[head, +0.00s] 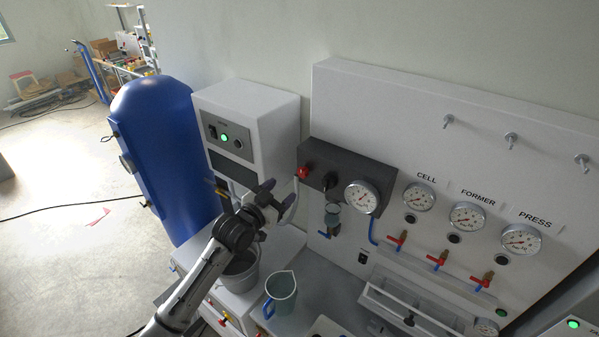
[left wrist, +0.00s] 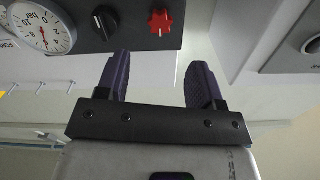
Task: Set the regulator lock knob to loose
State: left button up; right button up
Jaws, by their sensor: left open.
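The dark regulator panel (head: 352,172) carries a red star-shaped knob (head: 304,172), a black knob (head: 329,180) and a round gauge (head: 361,196). Which knob is the regulator lock is not labelled legibly. In the left wrist view the red knob (left wrist: 161,22) lies beyond the gap between my fingers, with the black knob (left wrist: 105,22) and the gauge (left wrist: 42,27) to its left. My left gripper (head: 270,197) is open and empty, left of the panel and apart from it; its purple fingers also show in the left wrist view (left wrist: 160,72). My right gripper is not in view.
A white cabinet (head: 262,105) with a green light and a blue tank (head: 160,150) stand left of the panel. A grey bucket (head: 240,272) and a jug (head: 281,290) are below. Three labelled gauges and red-handled valves (head: 397,240) are to the right.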

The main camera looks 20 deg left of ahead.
aim_at(301, 174)
pick_arm(q)
jog(key=p+x, duration=0.1)
jog(key=x, duration=0.8)
jog(key=shift+c, duration=0.2)
jog(key=c, duration=0.9)
